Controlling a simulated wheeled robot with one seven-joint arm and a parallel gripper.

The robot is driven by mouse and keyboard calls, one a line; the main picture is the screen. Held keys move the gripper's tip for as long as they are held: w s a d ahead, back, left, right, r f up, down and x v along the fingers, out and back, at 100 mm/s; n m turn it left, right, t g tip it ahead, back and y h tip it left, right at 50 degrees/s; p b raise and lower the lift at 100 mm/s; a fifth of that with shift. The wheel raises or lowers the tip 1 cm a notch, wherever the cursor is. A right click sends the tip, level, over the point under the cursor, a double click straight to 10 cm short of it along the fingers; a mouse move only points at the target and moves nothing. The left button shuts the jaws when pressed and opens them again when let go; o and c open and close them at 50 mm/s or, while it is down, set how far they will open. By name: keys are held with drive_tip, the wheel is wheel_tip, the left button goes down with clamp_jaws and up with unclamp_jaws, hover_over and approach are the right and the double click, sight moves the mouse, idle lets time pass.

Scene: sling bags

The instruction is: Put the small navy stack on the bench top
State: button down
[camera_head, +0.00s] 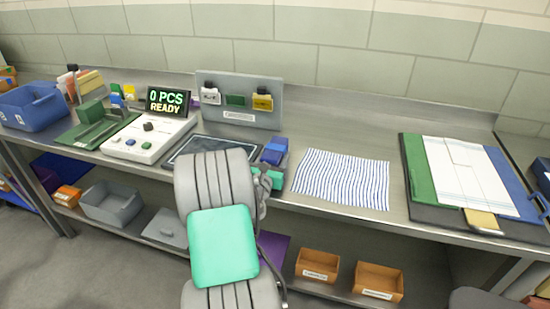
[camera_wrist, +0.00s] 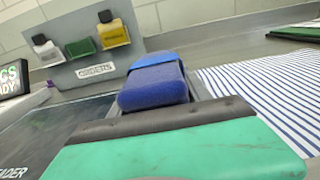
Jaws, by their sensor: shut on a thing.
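The small navy stack (camera_head: 274,151) is a dark blue block with a brighter blue layer on it. It is at the end of my arm, between the dark reader pad and the striped cloth. My gripper (camera_head: 272,166) is shut on it; the wrist view shows the stack (camera_wrist: 153,88) just beyond the dark edge and green face of the gripper. The lower part of the stack is hidden by the gripper. The grey metal bench top (camera_head: 300,205) lies below and around it. I cannot tell whether the stack touches the bench top.
A blue-striped cloth (camera_head: 342,180) lies right of my gripper and a dark reader pad (camera_head: 208,145) left. Behind stands a grey board (camera_head: 240,82) with small tagged items. A display (camera_head: 169,100) and white console (camera_head: 150,138) are left; a folder (camera_head: 465,180) is far right.

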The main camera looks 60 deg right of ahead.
drive_tip(key=shift+r, duration=0.1)
drive_tip(key=shift+f, duration=0.2)
drive_tip(key=shift+c, duration=2.4)
unclamp_jaws()
drive_tip(key=shift+r, duration=0.35)
drive_tip(key=a, duration=0.4)
drive_tip(key=s+a+b, duration=0.1)
drive_tip(key=a, duration=0.3)
drive_tip(key=s+a, duration=0.1)
drive_tip(key=a, duration=0.3)
drive_tip(key=shift+f+b, duration=0.15)
drive_tip(key=shift+b, duration=0.2)
